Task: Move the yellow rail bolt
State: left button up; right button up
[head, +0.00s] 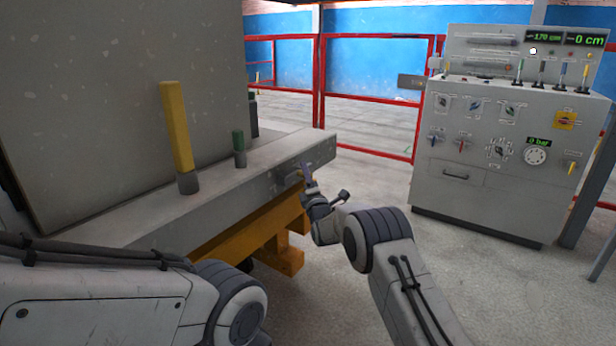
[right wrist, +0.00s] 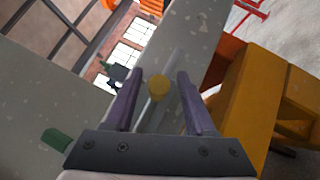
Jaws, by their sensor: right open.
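The yellow rail bolt (right wrist: 158,87) shows as a small round yellow head on the grey rail in the right wrist view. My right gripper (right wrist: 161,76) is open, with one purple finger on each side of the bolt. A gap shows between the bolt and each finger. In the head view my right gripper (head: 307,172) is at the side face of the grey rail (head: 240,190), near its right end. The bolt is too small there to make out clearly. My left arm shows at the lower left, but its gripper is out of view.
A tall yellow post (head: 175,125) and a short green post (head: 239,148) stand on the rail beside a big grey panel (head: 120,90). Yellow beams (head: 285,260) lie under the rail. A grey control cabinet (head: 500,150) stands at the right. Red railings (head: 370,155) run behind.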

jog(key=shift+s, duration=0.1)
jog(key=p+v, duration=0.1)
jog(key=v, duration=0.9)
jog(key=shift+p, duration=0.4)
jog(key=shift+s+d, duration=0.1)
jog(key=shift+s, duration=0.05)
jog(key=s+a+r+m+g+y, duration=0.1)
jog(key=s+a+m+g, duration=0.35)
jog(key=s, duration=0.35)
jog(key=s+a+m+g, duration=0.3)
jog(key=s+a+g, duration=0.25)
jog(key=s, duration=0.25)
jog(key=s+d+f+m+g+h, duration=0.1)
jog(key=s+d+m+g, duration=0.25)
jog(key=s, duration=0.85)
jog(key=s+d+m+g+h, duration=0.2)
jog(key=s+d+g, duration=0.15)
jog(key=s, duration=0.85)
jog(key=s+d+f+m+g+h, duration=0.1)
jog(key=s+d+m+g, duration=0.25)
jog(key=s, duration=0.95)
notch_tip(320, 180, up, 30)
jog(key=w+p, duration=0.1)
jog(key=p, duration=2.8)
jog(key=shift+a+p, duration=0.2)
jog(key=shift+p, duration=0.1)
